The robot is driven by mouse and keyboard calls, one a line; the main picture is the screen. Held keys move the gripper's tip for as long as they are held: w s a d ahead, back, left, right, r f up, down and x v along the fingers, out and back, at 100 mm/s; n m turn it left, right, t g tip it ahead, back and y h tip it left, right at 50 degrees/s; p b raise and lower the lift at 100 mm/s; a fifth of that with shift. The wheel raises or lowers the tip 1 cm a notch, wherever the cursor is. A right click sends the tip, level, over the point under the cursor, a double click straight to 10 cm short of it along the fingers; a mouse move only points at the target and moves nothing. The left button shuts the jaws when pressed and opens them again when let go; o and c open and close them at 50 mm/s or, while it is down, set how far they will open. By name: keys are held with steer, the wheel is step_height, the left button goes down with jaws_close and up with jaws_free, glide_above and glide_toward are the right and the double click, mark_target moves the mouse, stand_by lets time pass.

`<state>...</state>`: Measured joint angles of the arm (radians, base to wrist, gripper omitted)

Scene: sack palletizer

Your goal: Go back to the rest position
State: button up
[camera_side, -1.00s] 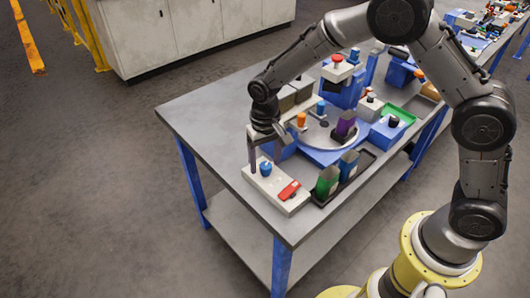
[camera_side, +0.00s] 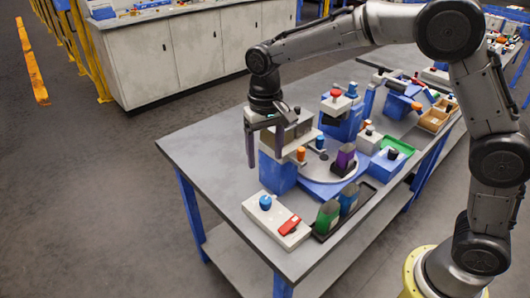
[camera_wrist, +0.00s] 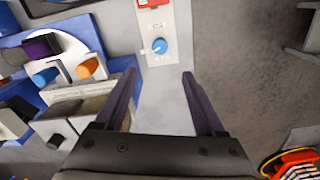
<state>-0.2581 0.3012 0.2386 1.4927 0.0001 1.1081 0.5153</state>
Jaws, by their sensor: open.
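My gripper (camera_side: 266,150) is open and empty in the side view, with its fingers pointing down. A red switch (camera_side: 288,225) is on the same box. In the wrist view my gripper (camera_wrist: 160,76) shows two dark fingers spread apart with nothing between them. The blue knob (camera_wrist: 159,46) lies beyond the fingertips there.
Right of the control box stand green and blue sacks (camera_side: 327,215) in a dark tray. A purple sack (camera_side: 345,158) is on the round turntable (camera_side: 318,172). Blue machine blocks stand close behind the gripper. The left table top (camera_side: 205,150) is clear.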

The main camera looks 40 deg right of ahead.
steer(key=s+d+r+t, duration=0.4)
steer(key=s+d+r, duration=0.4)
steer(key=s+r, duration=0.5)
steer(key=s+d+f+n, duration=0.1)
steer(key=s+f, duration=0.1)
steer(key=s, duration=0.5)
steer(key=s+d+f+n+t, duration=0.1)
steer(key=s+d+f+n, duration=0.1)
steer(key=s, duration=0.5)
steer(key=shift+d+f+t, duration=0.2)
steer(key=shift+f+t, duration=0.1)
steer(key=shift+f, duration=0.45)
